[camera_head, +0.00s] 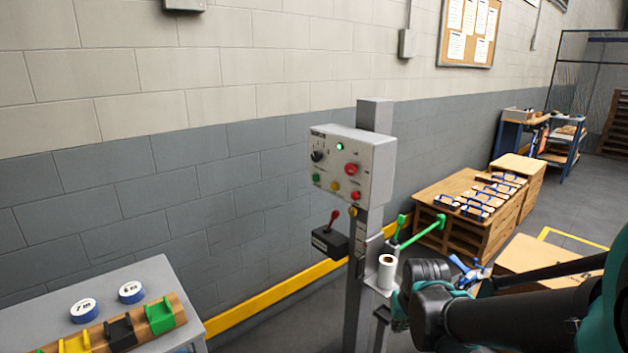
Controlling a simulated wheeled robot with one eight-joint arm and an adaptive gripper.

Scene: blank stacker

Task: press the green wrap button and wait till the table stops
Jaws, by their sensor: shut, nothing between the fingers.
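The grey control box (373,158) is on a grey post beside the wall. Its small green button (315,177) is at the lower left of the panel, and a green lamp (339,147) glows near the top. What looks like my gripper (462,265), with blue and silver parts, is at the lower right behind my dark arm links. It is shut and empty, well to the right of and below the button, and not touching the panel. Its fingertips are partly hidden. I cannot make out the turning table clearly.
Red and yellow buttons and a black knob (317,156) share the panel. A red-handled lever box (329,240), a white roll (387,270) and green handles (428,229) are near the post. Wooden crates (467,231) stand to the right. A grey table (150,275) is at lower left.

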